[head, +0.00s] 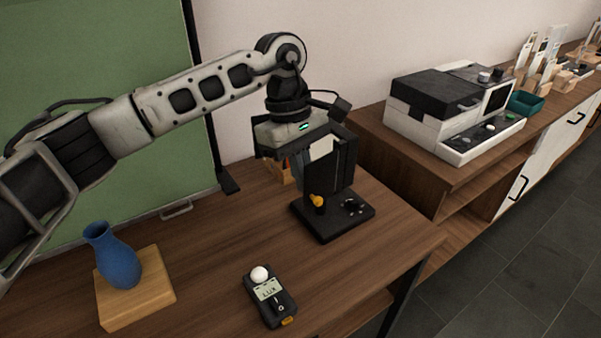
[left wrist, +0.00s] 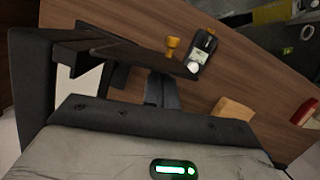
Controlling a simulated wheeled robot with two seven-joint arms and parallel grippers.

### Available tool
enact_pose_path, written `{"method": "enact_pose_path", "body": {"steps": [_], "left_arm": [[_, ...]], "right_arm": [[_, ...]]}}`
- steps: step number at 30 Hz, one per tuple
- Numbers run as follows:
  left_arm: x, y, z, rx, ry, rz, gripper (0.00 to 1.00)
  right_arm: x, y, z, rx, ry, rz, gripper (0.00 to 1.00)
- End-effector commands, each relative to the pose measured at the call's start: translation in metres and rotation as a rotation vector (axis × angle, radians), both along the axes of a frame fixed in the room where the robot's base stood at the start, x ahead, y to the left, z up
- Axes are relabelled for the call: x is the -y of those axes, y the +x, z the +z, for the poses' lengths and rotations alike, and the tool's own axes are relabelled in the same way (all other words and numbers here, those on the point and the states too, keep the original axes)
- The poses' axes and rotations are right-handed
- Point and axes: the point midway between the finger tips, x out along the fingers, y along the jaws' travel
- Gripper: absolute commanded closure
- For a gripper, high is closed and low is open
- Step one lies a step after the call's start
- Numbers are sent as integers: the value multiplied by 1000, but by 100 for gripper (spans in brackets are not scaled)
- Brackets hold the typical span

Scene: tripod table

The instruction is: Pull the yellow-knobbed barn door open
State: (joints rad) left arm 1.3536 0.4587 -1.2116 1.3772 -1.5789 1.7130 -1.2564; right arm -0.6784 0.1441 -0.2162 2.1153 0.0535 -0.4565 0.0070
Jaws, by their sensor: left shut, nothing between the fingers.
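A small black lamp-like fixture (head: 345,165) stands on a flat black base (head: 335,222) on the wooden table, with a pale panel showing at its upper left. The yellow knob (head: 317,200) is low on its near side. In the left wrist view the yellow knob (left wrist: 172,46) stands out from a dark flat panel, the barn door (left wrist: 140,55). My left gripper (head: 297,178) points down just left of the fixture. Its fingers (left wrist: 161,92) are shut and empty, apart from the knob. The wrist partly hides the fixture; how far the door stands open cannot be told.
A light meter with a white dome (head: 270,297) lies in front of the fixture. A blue vase (head: 115,260) stands on a wooden block (head: 150,295) at left. A green backdrop (head: 100,60) rises behind. A black-and-white machine (head: 450,110) sits on the right cabinet. The table's middle is clear.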

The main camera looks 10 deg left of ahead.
Motion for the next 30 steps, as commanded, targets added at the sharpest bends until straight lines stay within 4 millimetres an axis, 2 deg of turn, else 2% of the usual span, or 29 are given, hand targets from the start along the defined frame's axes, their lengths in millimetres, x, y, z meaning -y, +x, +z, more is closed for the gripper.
{"method": "enact_pose_path", "body": {"steps": [8,11,15,18,24,30], "left_arm": [[0,6,0,0,0,0,100],[-12,11,-1,1,1,7,100],[-42,21,-2,1,1,23,100],[-45,25,26,6,-2,16,100],[-53,31,68,5,-1,16,100],[-58,34,92,1,-1,15,100]], "right_arm": [[0,0,-2,-2,3,0,100],[-1,1,-3,4,8,-1,100],[-1,2,-3,11,17,-2,100],[-2,3,-2,14,22,-3,100],[-2,3,-3,13,27,-4,100],[-3,3,-2,13,29,-7,100]]}}
